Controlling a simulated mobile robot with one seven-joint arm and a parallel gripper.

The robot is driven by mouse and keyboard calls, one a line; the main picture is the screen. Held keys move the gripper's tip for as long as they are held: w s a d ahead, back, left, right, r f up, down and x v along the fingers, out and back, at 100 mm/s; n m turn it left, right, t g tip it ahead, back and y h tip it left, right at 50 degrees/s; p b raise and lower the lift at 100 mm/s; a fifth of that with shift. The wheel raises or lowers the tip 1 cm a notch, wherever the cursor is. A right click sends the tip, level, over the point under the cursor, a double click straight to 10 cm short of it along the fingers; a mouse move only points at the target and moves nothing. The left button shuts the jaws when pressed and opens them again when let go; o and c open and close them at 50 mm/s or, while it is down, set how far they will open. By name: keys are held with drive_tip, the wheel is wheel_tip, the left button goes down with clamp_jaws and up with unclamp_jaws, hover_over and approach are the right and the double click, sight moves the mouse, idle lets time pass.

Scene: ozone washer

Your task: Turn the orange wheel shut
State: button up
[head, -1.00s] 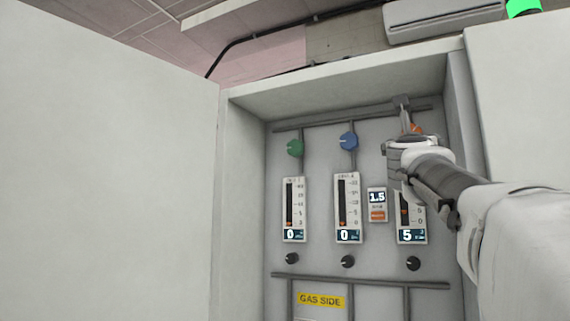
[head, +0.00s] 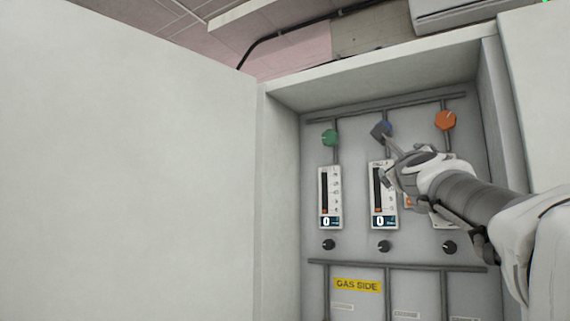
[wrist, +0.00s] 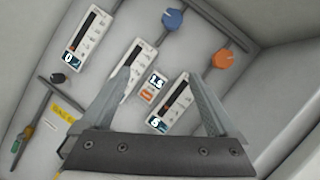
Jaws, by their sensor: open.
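The orange wheel (head: 445,120) is a faceted knob at the upper right of the panel in the head view. It shows whole in the wrist view (wrist: 223,59), right of my fingers. My gripper (head: 383,153) is open and empty, left of and below the orange wheel and apart from it. In the head view one fingertip overlaps the blue wheel (head: 388,126); whether they touch cannot be told. In the wrist view the open fingers (wrist: 157,76) point at the panel, with the right gauge (wrist: 178,102), reading 5, between them.
The green wheel (head: 330,138) is at the panel's left. Gauges reading 0 (head: 331,197) and black knobs (head: 328,245) sit below the wheels. A small display (wrist: 154,82) reads 1.5. The cabinet's right side wall (head: 503,120) stands close to the orange wheel. A large pale panel (head: 130,170) fills the left.

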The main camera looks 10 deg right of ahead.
drive_tip(key=w+a+f+n+y+b, duration=0.1)
drive_tip(key=w+a+f+n+y, duration=0.1)
drive_tip(key=a+f+n+y, duration=0.2)
drive_tip(key=shift+a+f+n+g+y, duration=0.4)
drive_tip(key=shift+a+f+n, duration=1.3)
drive_tip(key=shift+f, duration=0.4)
